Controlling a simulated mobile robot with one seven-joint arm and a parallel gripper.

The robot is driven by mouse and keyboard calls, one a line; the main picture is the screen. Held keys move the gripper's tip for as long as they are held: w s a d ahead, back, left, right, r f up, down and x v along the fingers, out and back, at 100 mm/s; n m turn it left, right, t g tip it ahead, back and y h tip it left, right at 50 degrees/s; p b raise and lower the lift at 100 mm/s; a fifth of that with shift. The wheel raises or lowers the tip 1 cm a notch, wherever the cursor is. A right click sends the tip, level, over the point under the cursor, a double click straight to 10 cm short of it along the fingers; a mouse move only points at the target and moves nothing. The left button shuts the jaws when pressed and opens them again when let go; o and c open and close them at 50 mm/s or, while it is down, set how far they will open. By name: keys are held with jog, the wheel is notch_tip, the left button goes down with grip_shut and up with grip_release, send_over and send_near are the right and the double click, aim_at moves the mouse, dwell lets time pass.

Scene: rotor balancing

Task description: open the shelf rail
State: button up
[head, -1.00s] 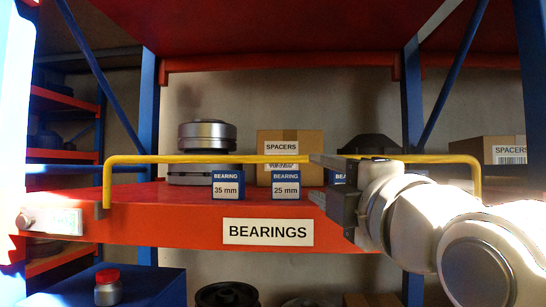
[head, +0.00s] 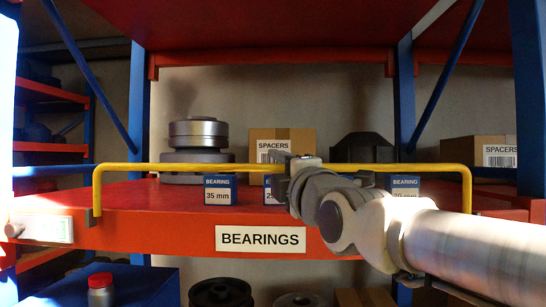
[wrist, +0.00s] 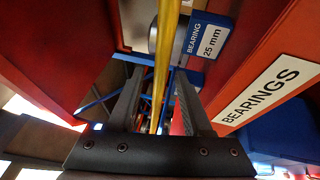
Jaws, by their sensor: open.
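The yellow shelf rail (head: 190,168) runs across the front of the red shelf (head: 130,213), with a bent-down leg at each end. My gripper (head: 281,165) is at the middle of the rail in the head view, partly hidden by my own wrist. In the wrist view the rail (wrist: 161,60) passes lengthwise between the two dark fingers of my gripper (wrist: 158,78). The fingers stand apart on either side of it, with a visible gap. I cannot tell whether either finger touches the rail.
Behind the rail stand a blue 35 mm box (head: 219,190), a partly hidden 25 mm box (wrist: 207,38), a metal bearing stack (head: 198,134) and a spacers carton (head: 297,135). A pale block with a knob (head: 40,228) sits at the shelf's left end. A red-capped jar (head: 101,290) stands below.

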jog(key=shift+p+x, duration=0.5)
jog(key=shift+x, duration=1.7)
grip_shut()
